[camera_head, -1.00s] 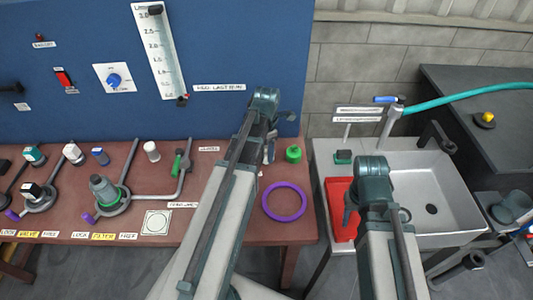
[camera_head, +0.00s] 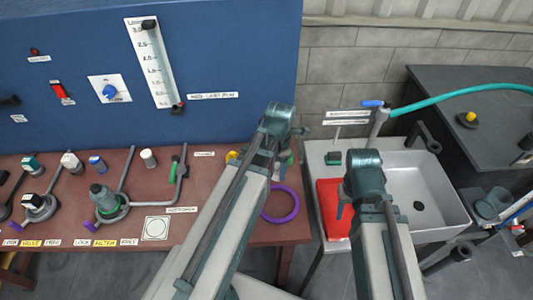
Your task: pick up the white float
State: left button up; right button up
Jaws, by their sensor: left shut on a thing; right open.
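A white cylinder (camera_head: 148,158), which looks like the white float, stands upright on the red-brown bench behind the filter fixture. My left gripper (camera_head: 283,163) is low over the right part of the bench, well to the right of that cylinder. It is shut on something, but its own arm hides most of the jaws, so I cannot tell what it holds. A pale piece and a bit of green show beside the jaws. My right gripper (camera_head: 347,206) is open and points down over the red tray (camera_head: 330,195) beside the sink.
A purple ring (camera_head: 281,205) lies right of my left arm. A yellow piece (camera_head: 231,156) shows left of that arm. Valve and filter fixtures (camera_head: 108,203) fill the bench's left. The blue panel (camera_head: 220,60) rises behind. A sink (camera_head: 445,190) stands at right.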

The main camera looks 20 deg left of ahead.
pick_arm(q)
jog(key=s+d, duration=0.2)
jog(key=d, duration=0.1)
jog(key=s+d, duration=0.1)
jog(key=shift+d+r, duration=0.25)
jog(key=shift+d, duration=0.1)
dwell(0.4)
